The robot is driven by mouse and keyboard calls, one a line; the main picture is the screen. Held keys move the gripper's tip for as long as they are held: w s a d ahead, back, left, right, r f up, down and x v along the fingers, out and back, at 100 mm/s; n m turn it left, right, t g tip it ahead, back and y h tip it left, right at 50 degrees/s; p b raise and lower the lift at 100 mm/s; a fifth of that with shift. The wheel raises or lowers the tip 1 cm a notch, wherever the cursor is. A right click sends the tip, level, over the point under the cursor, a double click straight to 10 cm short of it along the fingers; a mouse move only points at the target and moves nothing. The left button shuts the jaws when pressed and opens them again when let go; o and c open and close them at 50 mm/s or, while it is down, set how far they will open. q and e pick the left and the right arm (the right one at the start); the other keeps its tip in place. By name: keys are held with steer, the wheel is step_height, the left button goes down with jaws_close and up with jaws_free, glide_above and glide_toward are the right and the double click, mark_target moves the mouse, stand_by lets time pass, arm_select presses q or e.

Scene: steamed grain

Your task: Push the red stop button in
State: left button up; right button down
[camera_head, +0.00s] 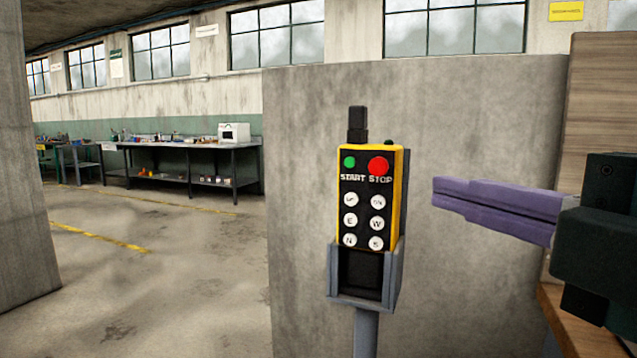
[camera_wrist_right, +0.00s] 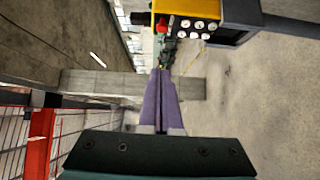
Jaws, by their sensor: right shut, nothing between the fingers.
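The red stop button (camera_head: 378,166) is at the upper right of a yellow and black control box (camera_head: 398,200), above the word STOP. In the right wrist view the red button (camera_wrist_right: 163,24) sticks out from the side of the box (camera_wrist_right: 185,7) at the top. My right gripper (camera_head: 435,194) has purple fingers, closed together and empty. It is to the right of the box in the head view, with its tips apart from the button. In the right wrist view the fingertips (camera_wrist_right: 160,72) are below the button. My left gripper is not in view.
A green start button (camera_head: 350,162) and several white buttons share the panel. The box sits in a grey holder (camera_head: 392,280) on a post (camera_head: 366,335), before a concrete wall (camera_head: 480,110). A wooden surface (camera_head: 575,325) is at lower right. A workbench (camera_head: 190,146) stands far left.

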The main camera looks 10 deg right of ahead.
steer(key=p, duration=0.1)
glide_toward(380, 166)
steer(key=w+a, duration=0.3)
steer(key=w, duration=0.2)
steer(key=shift+w+d+f, duration=0.15)
steer(key=shift+w+f, duration=0.05)
steer(key=shift+w, duration=0.5)
